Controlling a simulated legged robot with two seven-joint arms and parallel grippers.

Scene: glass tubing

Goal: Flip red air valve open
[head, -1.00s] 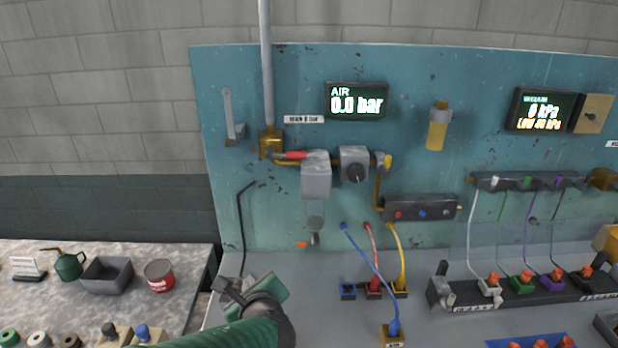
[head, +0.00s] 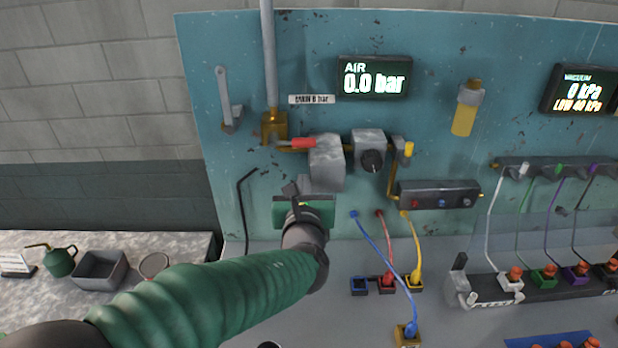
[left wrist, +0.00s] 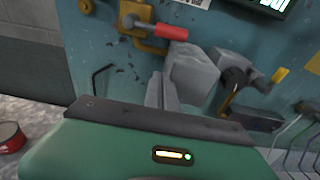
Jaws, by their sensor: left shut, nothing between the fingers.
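The red air valve handle (head: 296,143) lies roughly level on the brass pipe, just right of the brass fitting (head: 274,127) on the teal panel. It also shows in the left wrist view (left wrist: 172,32). The air display (head: 373,78) reads 0.0 bar. My left gripper (head: 300,188) is in front of the panel, below the red handle and apart from it. Its fingers (left wrist: 162,92) are shut and empty, pointing up toward the panel. My right gripper is not in view.
A grey box (head: 326,163) sits right of the red handle, close above my left gripper. A regulator with a black knob (head: 372,160) is further right. Blue, red and yellow hoses (head: 382,250) hang at lower right. A grey lever (head: 225,98) is at left.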

